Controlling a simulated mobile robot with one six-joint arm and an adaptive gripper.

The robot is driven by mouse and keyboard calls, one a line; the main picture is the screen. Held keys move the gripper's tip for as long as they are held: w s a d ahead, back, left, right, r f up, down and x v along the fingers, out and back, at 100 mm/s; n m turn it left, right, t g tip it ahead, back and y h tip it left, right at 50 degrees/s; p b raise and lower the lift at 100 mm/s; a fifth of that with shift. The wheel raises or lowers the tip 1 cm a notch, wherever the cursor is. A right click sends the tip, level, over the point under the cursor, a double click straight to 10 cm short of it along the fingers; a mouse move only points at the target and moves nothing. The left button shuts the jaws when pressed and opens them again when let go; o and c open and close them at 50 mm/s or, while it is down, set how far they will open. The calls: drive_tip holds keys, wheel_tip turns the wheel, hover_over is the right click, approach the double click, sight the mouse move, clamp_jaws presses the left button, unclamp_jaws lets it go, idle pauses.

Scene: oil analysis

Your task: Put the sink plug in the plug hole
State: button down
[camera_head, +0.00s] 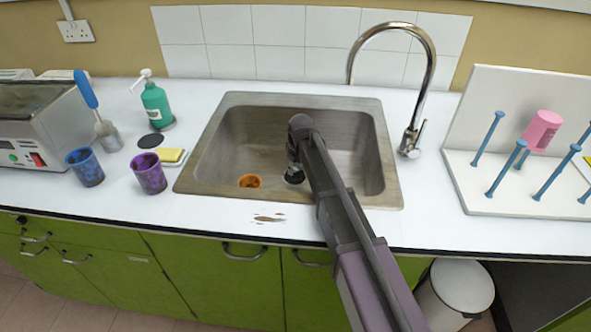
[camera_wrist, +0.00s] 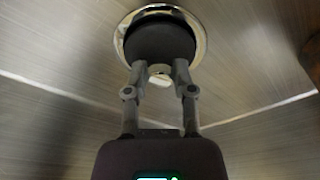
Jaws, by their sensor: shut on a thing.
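My gripper (camera_wrist: 158,72) reaches down into the sink basin (camera_head: 225,150) and is shut on the dark round sink plug (camera_wrist: 160,40). In the wrist view the plug lies just beyond the fingertips, inside the outline of the shiny metal ring of the plug hole (camera_wrist: 204,48). The plug covers most of the opening. I cannot tell whether it is seated in the hole or just above it. In the head view my gripper (camera_head: 294,174) is low in the basin, and the arm hides part of the basin's right side.
A tall tap (camera_head: 428,75) rises at the right. A purple cup (camera_head: 149,174), yellow sponge (camera_head: 170,156) and green soap bottle (camera_head: 157,105) stand on the left counter. A drying rack (camera_head: 500,190) stands right.

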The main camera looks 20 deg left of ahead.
sight(298, 177)
drive_tip(key=shift+f, duration=0.2)
drive_tip(key=shift+c, duration=2.3)
unclamp_jaws()
drive_tip(key=shift+r, duration=0.2)
wheel_tip(298, 177, up, 12)
drive_tip(key=d+p, duration=0.1)
drive_tip(key=p, duration=1.1)
drive_tip(key=shift+s+d, duration=0.25)
drive_tip(key=shift+s, duration=0.2)
